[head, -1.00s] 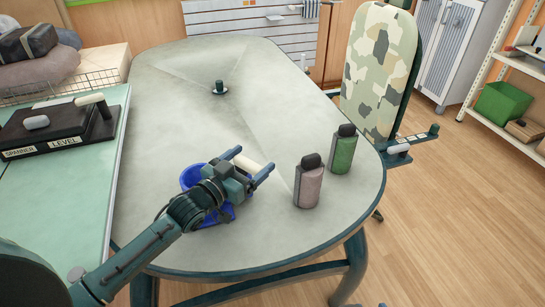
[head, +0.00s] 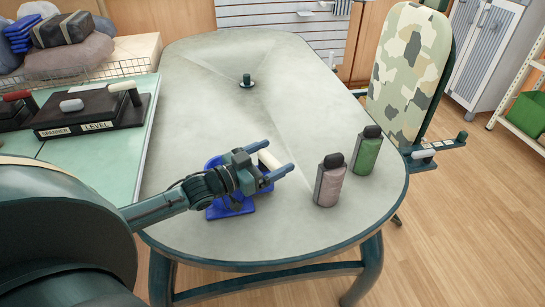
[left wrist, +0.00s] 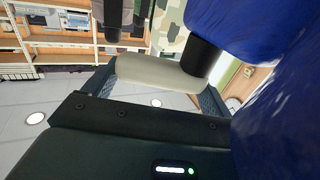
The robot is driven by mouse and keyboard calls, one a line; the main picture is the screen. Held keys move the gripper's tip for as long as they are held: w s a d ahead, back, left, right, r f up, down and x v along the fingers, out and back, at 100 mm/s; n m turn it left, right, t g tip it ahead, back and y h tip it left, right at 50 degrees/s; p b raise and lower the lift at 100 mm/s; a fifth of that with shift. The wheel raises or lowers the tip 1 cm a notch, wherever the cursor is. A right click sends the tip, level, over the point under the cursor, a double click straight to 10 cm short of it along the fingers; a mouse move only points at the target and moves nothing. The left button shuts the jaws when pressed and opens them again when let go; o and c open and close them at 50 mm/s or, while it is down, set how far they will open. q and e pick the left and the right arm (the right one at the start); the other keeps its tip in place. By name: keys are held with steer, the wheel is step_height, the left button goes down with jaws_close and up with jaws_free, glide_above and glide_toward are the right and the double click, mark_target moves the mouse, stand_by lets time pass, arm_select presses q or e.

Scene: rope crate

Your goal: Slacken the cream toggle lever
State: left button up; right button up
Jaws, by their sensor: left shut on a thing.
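A blue clamp-like device (head: 232,207) stands on the near part of the grey table (head: 210,128). Its cream toggle lever (head: 268,160) shows between the fingers of my left gripper (head: 272,168). In the left wrist view, the pale lever (left wrist: 160,76) lies across the space between the two fingers, with a dark collar at its right end. The blue body (left wrist: 275,90) fills the right side there. My left gripper is shut on the lever. The gripper hides much of the device in the head view. My right gripper is not in view.
A pink bottle (head: 330,183) and a green bottle (head: 367,152) stand just right of the gripper. A small dark peg (head: 247,82) stands at the table's back. A side bench (head: 90,155) at left holds a black tool block (head: 90,118). The table's middle is clear.

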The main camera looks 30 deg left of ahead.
arm_select(q)
steer(key=o, duration=1.3)
steer(key=shift+c, duration=0.2)
steer(key=shift+s, duration=0.1)
steer(key=p+v, duration=0.1)
steer(key=v, duration=1.2)
steer(key=shift+c, duration=0.4)
